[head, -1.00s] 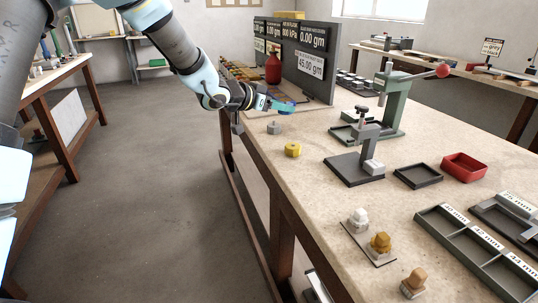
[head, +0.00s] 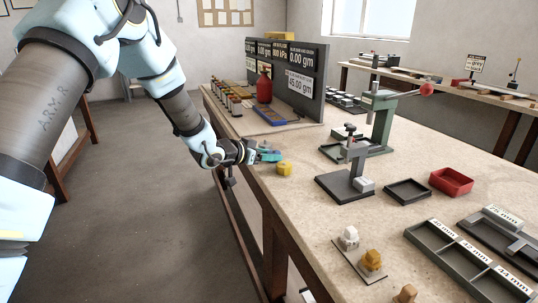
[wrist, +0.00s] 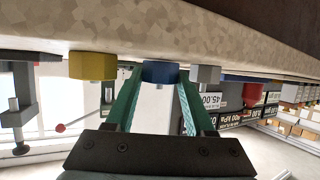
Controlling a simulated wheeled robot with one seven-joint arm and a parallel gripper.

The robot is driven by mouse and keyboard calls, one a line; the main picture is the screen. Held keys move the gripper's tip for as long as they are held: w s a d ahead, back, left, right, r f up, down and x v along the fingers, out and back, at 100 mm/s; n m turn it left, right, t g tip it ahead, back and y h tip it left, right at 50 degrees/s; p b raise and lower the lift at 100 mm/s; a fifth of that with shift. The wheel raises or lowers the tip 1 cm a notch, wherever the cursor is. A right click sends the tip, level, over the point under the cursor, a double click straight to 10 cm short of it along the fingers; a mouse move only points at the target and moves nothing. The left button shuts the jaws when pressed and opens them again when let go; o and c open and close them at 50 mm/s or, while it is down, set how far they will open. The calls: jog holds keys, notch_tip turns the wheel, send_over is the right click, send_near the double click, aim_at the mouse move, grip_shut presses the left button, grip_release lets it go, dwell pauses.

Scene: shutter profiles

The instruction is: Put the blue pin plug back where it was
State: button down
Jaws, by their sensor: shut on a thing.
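My gripper (head: 268,155) is low over the near left edge of the workbench, its teal fingers shut on the blue pin plug (wrist: 160,72). In the wrist view the picture is turned over, with the bench top above. There the blue plug sits between the fingertips, in line with a yellow plug (wrist: 93,66) on one side and a grey plug (wrist: 205,74) on the other. The yellow plug (head: 284,169) also shows just in front of my gripper in the head view. I cannot tell whether the blue plug touches the bench. The grey plug is hidden in the head view.
A dark panel with readouts (head: 300,80) and a red bottle (head: 264,90) stand behind, near a blue tray (head: 270,116). A green press (head: 382,120), a dark stand (head: 345,187), a black tray (head: 408,191) and a red bin (head: 452,182) stand to the right.

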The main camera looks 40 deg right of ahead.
jog(key=shift+f, duration=0.15)
jog(key=c, duration=0.5)
grip_release()
jog(key=shift+c, duration=0.2)
jog(key=shift+r, duration=0.25)
jog(key=b+v, duration=0.1)
jog(key=v, duration=1.1)
jog(key=shift+b, duration=0.4)
jog(key=shift+f, duration=0.15)
